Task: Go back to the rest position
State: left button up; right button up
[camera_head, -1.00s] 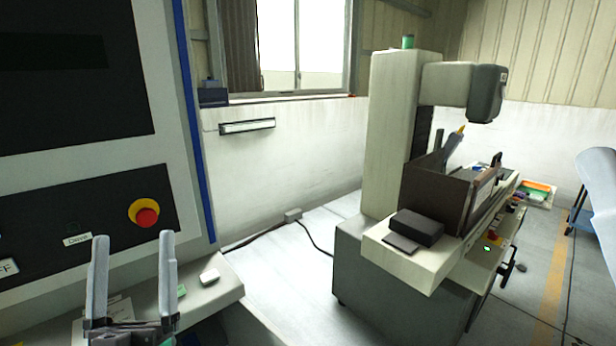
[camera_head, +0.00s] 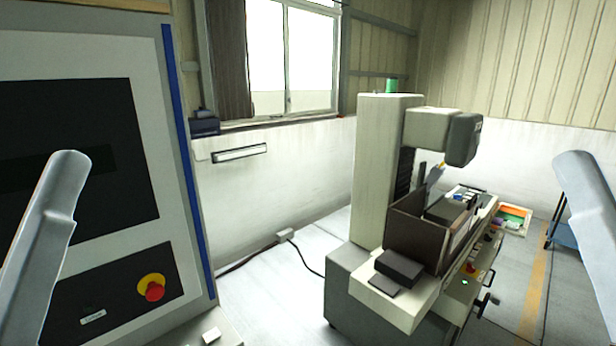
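Neither of my grippers is in view. Only a pale grey link of my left arm (camera_head: 42,250) stands at the left edge, in front of the machine control cabinet. A matching link of my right arm (camera_head: 592,230) rises at the right edge. Both links are raised at similar height, one on each side. I see nothing held, and what lies below the frame is hidden.
The control cabinet (camera_head: 130,60) with a red emergency stop button (camera_head: 154,291) fills the left. A beige machine (camera_head: 376,170) with a brown open box (camera_head: 417,240) stands at centre right. Floor (camera_head: 275,285) shows between them. A colourful tray (camera_head: 513,216) lies behind.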

notch_tip(320, 180, up, 22)
jog(key=p, duration=1.8)
notch_tip(320, 180, down, 61)
jog(key=b, duration=6.1)
jog(key=shift+c, duration=0.2)
